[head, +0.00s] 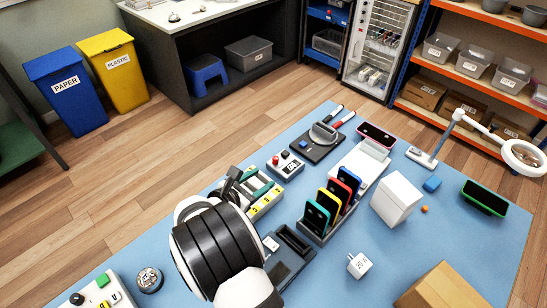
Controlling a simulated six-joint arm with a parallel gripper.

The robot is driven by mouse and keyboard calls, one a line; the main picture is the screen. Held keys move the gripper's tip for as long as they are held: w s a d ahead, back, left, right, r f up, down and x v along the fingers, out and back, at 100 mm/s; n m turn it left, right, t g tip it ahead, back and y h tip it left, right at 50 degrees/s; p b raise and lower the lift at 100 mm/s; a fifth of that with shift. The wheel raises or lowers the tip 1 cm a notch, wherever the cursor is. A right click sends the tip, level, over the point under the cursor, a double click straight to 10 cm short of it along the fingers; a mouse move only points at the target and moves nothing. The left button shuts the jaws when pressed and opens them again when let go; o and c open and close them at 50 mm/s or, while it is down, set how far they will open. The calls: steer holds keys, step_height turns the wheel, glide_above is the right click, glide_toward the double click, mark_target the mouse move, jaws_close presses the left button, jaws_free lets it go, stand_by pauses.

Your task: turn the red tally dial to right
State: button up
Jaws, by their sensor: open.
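My gripper (233,180) is left of and nearer than this box, over the edge of a tray with green and yellow items. It is open, and its dark fingers are apart from the box. My arm hides part of the mat and the near end of that tray.
A rack of colored phones (328,212), a white box (397,198) and a white charger plug (359,265) stand to the right. Another control box (97,292) and a round device (149,280) are at lower left.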

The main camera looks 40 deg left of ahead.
mark_target(275, 159)
steer(key=n, duration=0.1)
steer(key=s+n+y, duration=0.1)
steer(key=s+a+n, duration=0.1)
steer(key=shift+f+y, duration=0.3)
steer(key=shift+a+f+n, duration=0.2)
steer(key=shift+a+n, duration=0.1)
steer(key=shift+n, duration=0.3)
steer(key=x, duration=1.5)
steer(key=shift+w+a, duration=0.2)
steer(key=shift+c, duration=0.2)
jaws_close()
